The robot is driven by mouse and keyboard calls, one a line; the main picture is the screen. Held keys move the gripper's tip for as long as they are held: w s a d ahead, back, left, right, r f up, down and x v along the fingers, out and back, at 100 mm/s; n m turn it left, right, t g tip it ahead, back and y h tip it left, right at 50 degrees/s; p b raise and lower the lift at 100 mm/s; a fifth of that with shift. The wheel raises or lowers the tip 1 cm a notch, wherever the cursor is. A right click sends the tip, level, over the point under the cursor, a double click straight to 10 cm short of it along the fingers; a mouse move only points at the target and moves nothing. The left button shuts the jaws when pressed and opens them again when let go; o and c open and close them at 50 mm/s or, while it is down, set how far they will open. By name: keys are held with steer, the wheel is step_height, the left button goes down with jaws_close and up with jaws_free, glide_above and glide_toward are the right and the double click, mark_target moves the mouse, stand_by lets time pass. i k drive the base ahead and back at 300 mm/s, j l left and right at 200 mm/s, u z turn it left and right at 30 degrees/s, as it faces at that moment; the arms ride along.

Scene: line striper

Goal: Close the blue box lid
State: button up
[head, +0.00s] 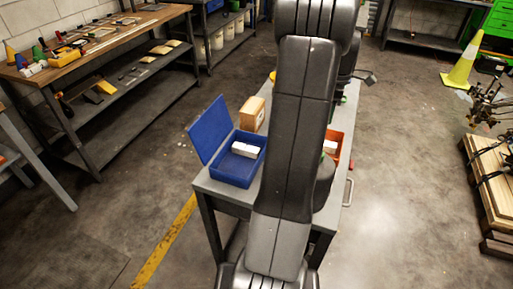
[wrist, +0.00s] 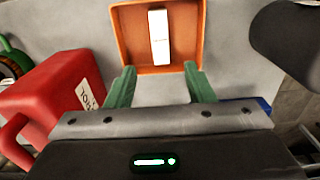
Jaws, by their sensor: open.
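The blue box (head: 236,170) stands on the left front part of the grey table in the head view. Its blue lid (head: 210,129) is open and tilts up and back to the left. White items (head: 245,149) lie inside the box. In the wrist view, my gripper (wrist: 160,72) has its two green fingers spread wide apart with nothing between them. It is over the grey table close to an orange box with a white item in it, away from the blue lid. A sliver of blue (wrist: 264,104) shows behind the gripper body; I cannot tell what it is.
The orange box (wrist: 121,43) also shows in the head view (head: 343,153), partly hidden by my arm. A red can (wrist: 48,97) stands at the left in the wrist view. A cardboard box (head: 252,114) stands behind the blue box.

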mark_target(209, 130)
steer(key=j+u, duration=0.25)
steer(key=u, duration=0.25)
steer(key=i+j+u, duration=0.2)
steer(key=u, duration=0.3)
